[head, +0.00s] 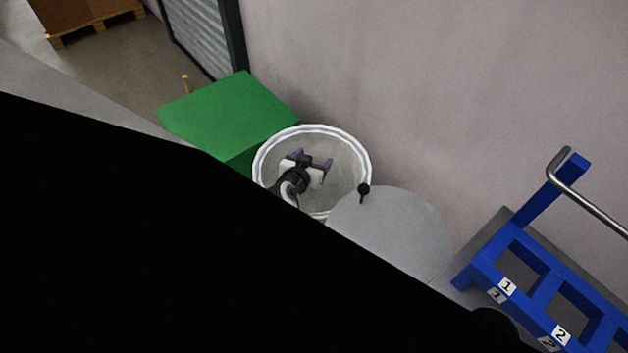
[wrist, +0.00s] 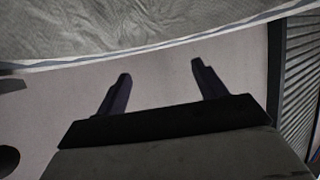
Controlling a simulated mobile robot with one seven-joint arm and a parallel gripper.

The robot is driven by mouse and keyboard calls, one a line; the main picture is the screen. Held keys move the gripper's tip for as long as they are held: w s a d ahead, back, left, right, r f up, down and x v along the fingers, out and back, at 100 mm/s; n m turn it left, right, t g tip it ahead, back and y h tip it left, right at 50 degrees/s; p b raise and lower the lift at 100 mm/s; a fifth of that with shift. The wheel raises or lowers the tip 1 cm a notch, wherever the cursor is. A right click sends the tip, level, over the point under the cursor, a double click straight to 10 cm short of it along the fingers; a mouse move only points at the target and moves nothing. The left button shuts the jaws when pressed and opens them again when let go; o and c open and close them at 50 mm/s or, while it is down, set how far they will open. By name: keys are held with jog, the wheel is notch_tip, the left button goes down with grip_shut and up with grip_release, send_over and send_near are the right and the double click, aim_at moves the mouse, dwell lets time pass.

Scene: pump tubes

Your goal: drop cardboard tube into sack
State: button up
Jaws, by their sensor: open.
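The sack (head: 363,149) shows in the head view as a round grey mouth with a white rim. Its grey cloth (wrist: 120,25) and rim also cross the top of the wrist view. My gripper (head: 313,160) is over the sack's mouth in the head view. Its two dark fingers are spread with nothing between them, and the wrist view shows the same open gap (wrist: 161,70). I do not see a cardboard tube for certain in either view. The sack's bottom is partly hidden by my gripper and its near rim.
A green box (head: 225,110) stands left of the sack, with a small tan upright stub (head: 186,84) behind it. A grey round surface with a black knob (head: 395,230) lies right of the sack. A blue numbered rack (head: 540,285) stands farther right. A grey wall rises behind.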

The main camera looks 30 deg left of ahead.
notch_tip(320, 180, up, 19)
jog(key=b, duration=0.1)
jog(key=shift+r, duration=0.1)
dwell(0.4)
